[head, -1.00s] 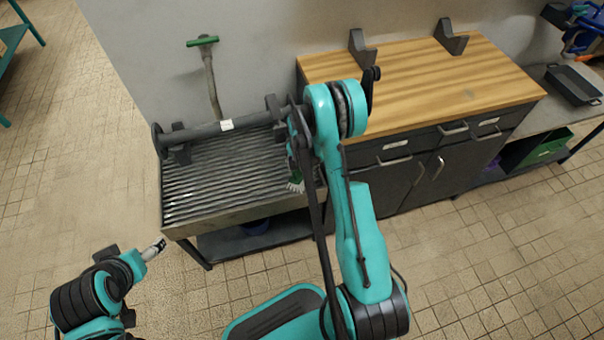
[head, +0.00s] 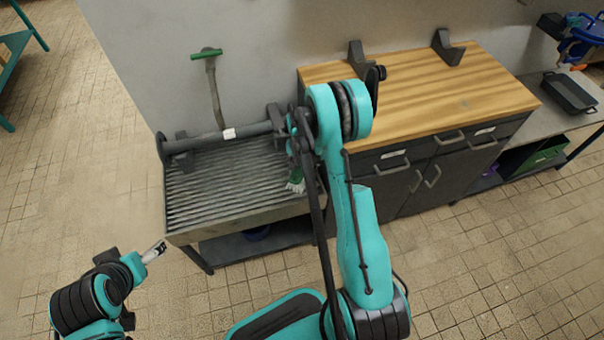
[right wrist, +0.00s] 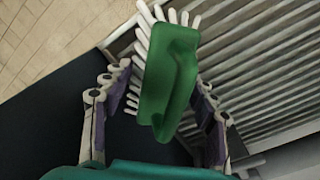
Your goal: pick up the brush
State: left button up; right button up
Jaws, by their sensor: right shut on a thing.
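The brush (head: 295,182) has a green body and white bristles. In the head view it is at the right end of the ribbed metal grate (head: 225,183), partly behind my right arm. In the right wrist view the brush (right wrist: 168,75) fills the middle, with its bristles pointing up and left. My right gripper (right wrist: 162,85) is shut on the brush, with one finger on either side. I cannot tell whether the brush touches the grate. My left gripper (head: 155,251) is low at the left, away from the brush; its jaw opening is too small to tell.
A dark pipe (head: 225,134) lies across the back of the grate on supports. A green-handled tool (head: 212,80) leans on the wall behind. A wood-topped cabinet (head: 425,85) stands to the right. The tiled floor at front is clear.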

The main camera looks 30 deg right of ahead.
jog(key=shift+a+r, duration=0.2)
jog(key=shift+r, duration=0.65)
jog(key=s+a+p, duration=0.1)
jog(key=a+p, duration=0.3)
jog(key=a, duration=1.5)
jog(key=shift+a+f, duration=0.15)
jog(key=shift+f, duration=0.1)
